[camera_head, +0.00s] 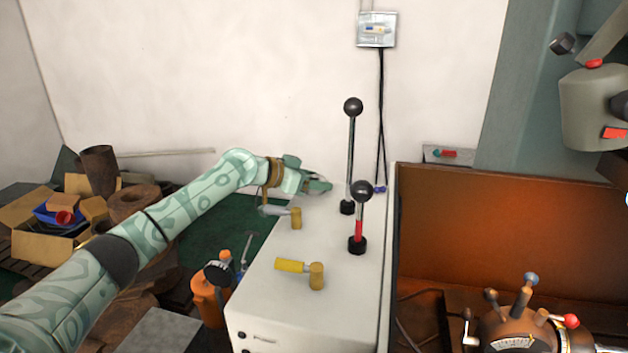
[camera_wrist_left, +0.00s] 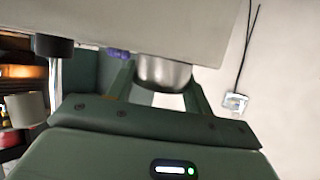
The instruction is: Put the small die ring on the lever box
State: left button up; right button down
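The lever box is the pale box (camera_head: 285,265) with two black-knobbed levers; its top also shows inverted along the upper edge of the left wrist view (camera_wrist_left: 200,28). The ring meets the box surface in that picture; firm contact is unclear. In the head view the ring is hidden. My right gripper is out of view.
The tall lever (camera_head: 351,150) and the red-banded lever (camera_head: 359,215) rise just right of my left gripper. Yellow-ended handles (camera_head: 316,275) lie on the box's nearer top. A brown machine bay (camera_head: 500,225) is at right. Boxes and scrap (camera_head: 45,225) lie at left.

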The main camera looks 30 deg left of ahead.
pick_arm(q)
jog(key=shift+o, duration=1.4)
jog(key=shift+a, duration=0.25)
jog(key=v, duration=1.2)
